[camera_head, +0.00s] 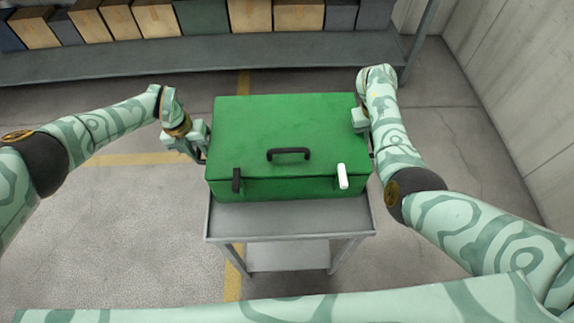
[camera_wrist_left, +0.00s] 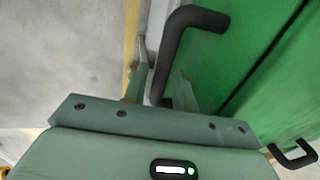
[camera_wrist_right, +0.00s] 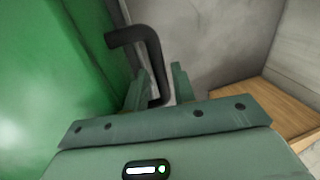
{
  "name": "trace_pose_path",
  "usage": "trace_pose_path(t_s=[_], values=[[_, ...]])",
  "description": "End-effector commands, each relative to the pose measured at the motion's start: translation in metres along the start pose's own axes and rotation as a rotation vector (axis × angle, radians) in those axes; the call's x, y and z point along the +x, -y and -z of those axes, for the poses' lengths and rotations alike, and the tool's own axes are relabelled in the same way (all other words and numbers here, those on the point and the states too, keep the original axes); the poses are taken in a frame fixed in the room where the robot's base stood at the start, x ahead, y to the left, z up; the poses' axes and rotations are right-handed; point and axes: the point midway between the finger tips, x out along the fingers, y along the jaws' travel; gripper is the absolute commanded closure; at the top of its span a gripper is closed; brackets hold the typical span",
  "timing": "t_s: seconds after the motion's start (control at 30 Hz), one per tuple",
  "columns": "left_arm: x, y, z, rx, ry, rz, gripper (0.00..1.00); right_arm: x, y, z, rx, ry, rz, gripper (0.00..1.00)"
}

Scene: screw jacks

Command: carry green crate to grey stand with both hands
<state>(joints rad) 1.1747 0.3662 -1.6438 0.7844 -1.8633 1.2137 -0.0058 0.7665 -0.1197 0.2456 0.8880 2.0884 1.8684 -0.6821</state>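The green crate (camera_head: 285,125) sits lid shut on a grey metal stand (camera_head: 290,216) with a lower shelf; whether this is the stand named in the task I cannot tell. The crate has a black handle on each end. My left gripper (camera_head: 200,152) is at its left end; in the left wrist view the black left handle (camera_wrist_left: 187,45) reaches down between its open fingers (camera_wrist_left: 158,88). My right gripper (camera_head: 361,122) is at the right end; in the right wrist view the right handle (camera_wrist_right: 150,50) lies between its open fingers (camera_wrist_right: 160,88), with a gap on one side.
The lid carries a black grip (camera_head: 288,151), and the front has a black latch (camera_head: 236,180) and a white latch (camera_head: 343,176). A grey shelf (camera_head: 180,63) with several boxes runs along the back. A wall (camera_head: 520,90) stands at the right. The floor at left is clear.

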Motion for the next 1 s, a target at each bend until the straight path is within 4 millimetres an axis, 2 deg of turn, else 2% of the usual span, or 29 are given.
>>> trace_pose_path(t_s=[0.37,0.47,0.8,1.0], values=[[-0.006,0.0,-0.001,0.0,0.004,0.0,0.64,-0.003,0.0,-0.001,0.0,0.003,-0.002,0.64],[-0.017,0.0,-0.002,0.001,0.005,0.0,0.64,-0.003,0.0,-0.001,0.0,0.003,-0.002,0.64],[-0.072,0.0,-0.001,0.001,0.005,0.0,0.64,-0.003,0.0,-0.001,0.0,0.002,-0.002,0.64],[-0.084,0.001,0.0,0.0,0.003,0.0,0.64,-0.009,0.0,-0.001,0.0,0.004,0.0,0.64]])
